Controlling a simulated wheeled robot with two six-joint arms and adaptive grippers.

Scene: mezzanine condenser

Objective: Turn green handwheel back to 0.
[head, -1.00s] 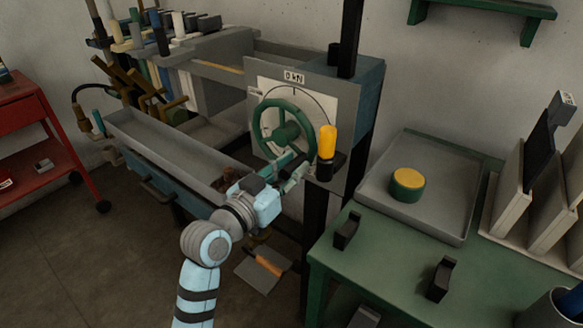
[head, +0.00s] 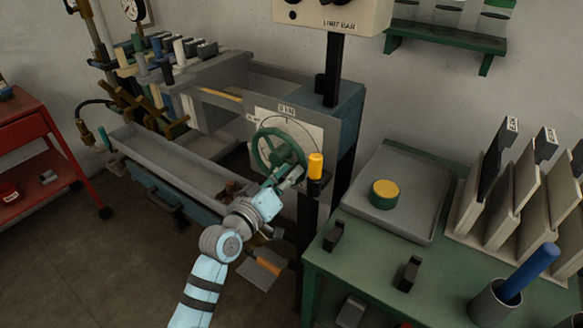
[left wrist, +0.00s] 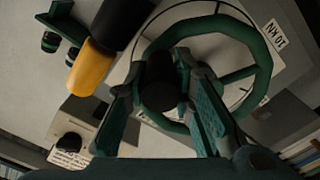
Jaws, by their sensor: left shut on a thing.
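The green handwheel (head: 258,152) stands upright on a white dial plate (head: 316,134) on the front of the grey and blue machine. It also shows in the left wrist view (left wrist: 264,62). A small label (head: 287,109) sits above it; the wrist view shows a label reading 10 kN (left wrist: 272,38). My left gripper (head: 290,176) reaches the wheel's lower right and is shut on it. In the wrist view, its fingers (left wrist: 158,78) lie on either side of a dark round part; I cannot tell which part of the wheel this is. My right gripper is out of view.
A yellow-topped black handle (head: 315,166) stands close right of the wheel. A long grey trough (head: 170,158) lies left. The green table (head: 375,262) at right bears a tray (head: 412,225) with a yellow-topped knob (head: 384,192). A red cart (head: 30,150) is at far left.

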